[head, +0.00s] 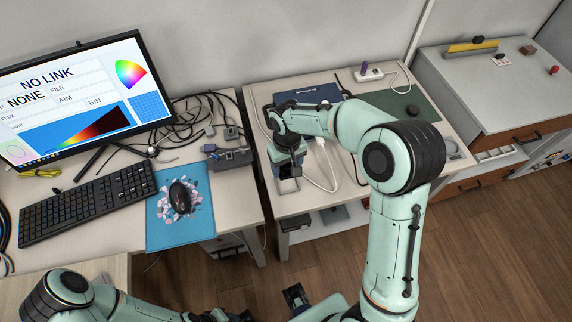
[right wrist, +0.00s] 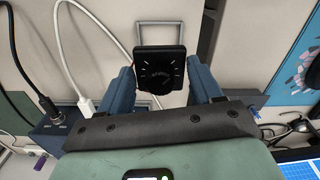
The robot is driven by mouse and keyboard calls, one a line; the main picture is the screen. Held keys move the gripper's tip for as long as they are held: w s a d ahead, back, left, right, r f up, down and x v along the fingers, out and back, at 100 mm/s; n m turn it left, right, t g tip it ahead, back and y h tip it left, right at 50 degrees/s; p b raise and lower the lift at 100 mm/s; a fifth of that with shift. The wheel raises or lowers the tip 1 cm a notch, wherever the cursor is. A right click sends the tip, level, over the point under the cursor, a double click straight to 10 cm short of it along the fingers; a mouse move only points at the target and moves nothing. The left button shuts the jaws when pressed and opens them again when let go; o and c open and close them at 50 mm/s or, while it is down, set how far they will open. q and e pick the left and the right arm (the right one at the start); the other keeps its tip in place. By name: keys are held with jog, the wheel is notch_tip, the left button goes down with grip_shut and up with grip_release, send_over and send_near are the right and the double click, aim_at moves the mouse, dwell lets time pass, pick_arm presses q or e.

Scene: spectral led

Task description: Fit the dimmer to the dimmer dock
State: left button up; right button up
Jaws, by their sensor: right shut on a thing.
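The dimmer, a black square plate with a round dial and pale marks (right wrist: 160,72), is between the two blue fingers of my right gripper (right wrist: 160,82), which is shut on it. In the head view my right gripper (head: 287,170) is over the front left part of the middle table; the dimmer is hard to make out there. A thin grey rectangular frame (right wrist: 160,22) shows just beyond the dimmer in the wrist view, and in the head view (head: 288,186). I cannot tell if it is the dimmer dock, or whether the dimmer touches it. My left arm is low in the head view; its fingers are unclear.
A white cable (head: 325,165) lies on the table right of the gripper. A dark blue box (head: 305,92) and green mat (head: 402,108) are farther back. The left desk holds the monitor (head: 75,95), keyboard (head: 88,203), mouse (head: 180,196) and a grey fixture (head: 228,157).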

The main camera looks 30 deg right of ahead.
aim_at(287, 184)
jog(key=shift+s+f+b, duration=0.1)
jog(key=shift+f+b, duration=0.7)
jog(key=shift+f, duration=0.4)
pick_arm(q)
jog(key=shift+s+f+b, duration=0.25)
jog(key=shift+f+b, duration=0.1)
jog(key=shift+f, duration=0.25)
jog(key=shift+s+f+b, duration=0.2)
jog(key=shift+f+b, duration=0.15)
jog(key=shift+f, duration=0.3)
jog(key=shift+s+f+b, duration=0.25)
jog(key=shift+f+b, duration=0.1)
jog(key=shift+f, duration=0.25)
pick_arm(e)
jog(key=shift+f, duration=1.6)
jog(key=shift+f, duration=0.2)
jog(key=shift+f+b, duration=0.55)
jog(key=shift+f, duration=0.2)
pick_arm(q)
jog(key=shift+s+f, duration=0.1)
jog(key=shift+f, duration=0.4)
pick_arm(e)
jog(key=o, duration=1.3)
